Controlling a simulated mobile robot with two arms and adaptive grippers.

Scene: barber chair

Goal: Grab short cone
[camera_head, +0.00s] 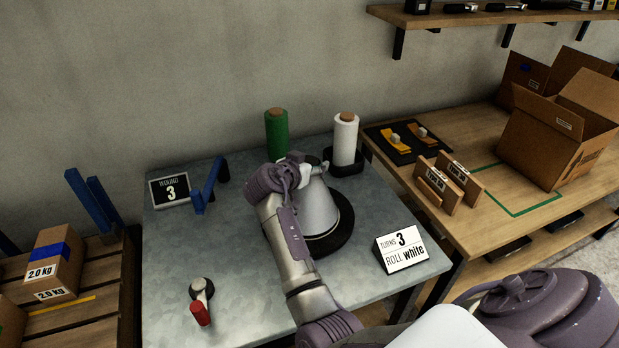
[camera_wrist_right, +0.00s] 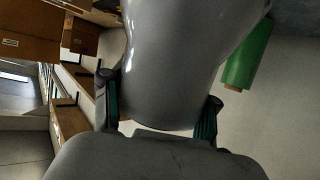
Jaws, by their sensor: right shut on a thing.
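A pale grey short cone (camera_head: 319,212) stands upright on a round black base (camera_head: 338,242) on the metal-topped table (camera_head: 185,255). My right gripper (camera_head: 305,170) is at its narrow top, partly hiding it. In the right wrist view the grey cone (camera_wrist_right: 180,60) fills the space between the two fingers of the gripper (camera_wrist_right: 158,108), which are shut on it. Whether the cone is clear of its base cannot be told. My left gripper is not in view.
A green roll (camera_head: 277,133) and a white roll (camera_head: 345,138) stand behind the cone. A sign (camera_head: 401,250) reads "TURNS 3 ROLL white". A blue bracket (camera_head: 207,187), a counter display (camera_head: 169,190) and a red-handled tool (camera_head: 200,308) are left. Cardboard boxes (camera_head: 548,148) stand right.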

